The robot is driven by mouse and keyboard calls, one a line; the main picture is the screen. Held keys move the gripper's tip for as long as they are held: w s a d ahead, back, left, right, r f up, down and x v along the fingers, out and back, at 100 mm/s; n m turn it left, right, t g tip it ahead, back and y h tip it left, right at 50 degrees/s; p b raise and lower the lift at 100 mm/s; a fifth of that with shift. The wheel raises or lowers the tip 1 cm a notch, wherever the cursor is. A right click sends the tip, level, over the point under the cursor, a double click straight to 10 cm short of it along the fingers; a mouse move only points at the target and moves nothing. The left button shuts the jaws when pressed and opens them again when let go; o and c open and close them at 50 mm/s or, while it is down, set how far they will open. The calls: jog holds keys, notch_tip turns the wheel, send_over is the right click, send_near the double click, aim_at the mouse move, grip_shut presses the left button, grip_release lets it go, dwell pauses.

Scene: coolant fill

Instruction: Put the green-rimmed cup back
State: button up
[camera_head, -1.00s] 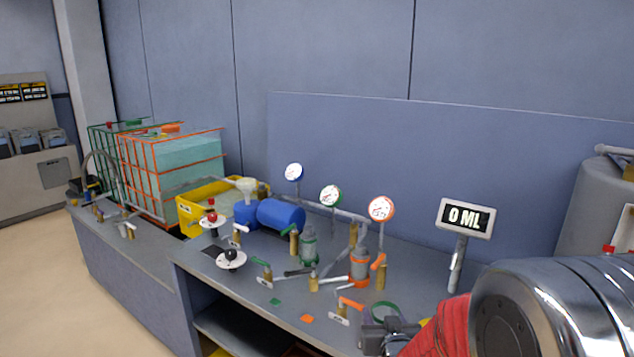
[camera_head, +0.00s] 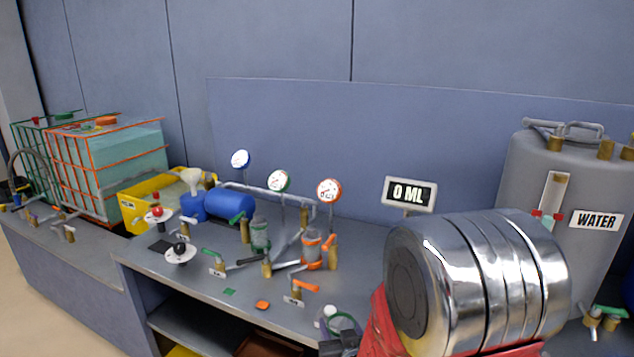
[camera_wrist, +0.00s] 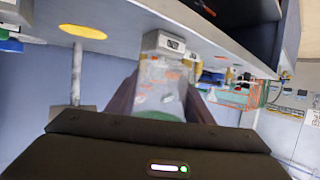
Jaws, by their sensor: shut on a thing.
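The green-rimmed cup (camera_head: 341,321) is at the front edge of the bench in the head view, partly hidden by my gripper (camera_head: 338,343). It is clear, and it also shows in the wrist view (camera_wrist: 160,88) between my dark fingers (camera_wrist: 160,100), with green at its near end. My gripper is shut on it. I cannot tell whether the cup touches the bench. A flat green patch (camera_head: 229,292) and an orange patch (camera_head: 262,305) lie on the bench top, left of the cup.
The bench (camera_head: 205,288) carries valves, gauges (camera_head: 329,190) and a blue tank (camera_head: 230,204). A display (camera_head: 409,194) reads 0 ML. A grey WATER tank (camera_head: 520,160) stands at right. Wire-framed containers (camera_head: 110,165) and a yellow tub (camera_head: 132,205) are at left.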

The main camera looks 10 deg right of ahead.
jog(key=w+r, duration=0.3)
jog(key=r, duration=0.3)
jog(key=shift+w, duration=0.25)
jog(key=shift+r, duration=0.1)
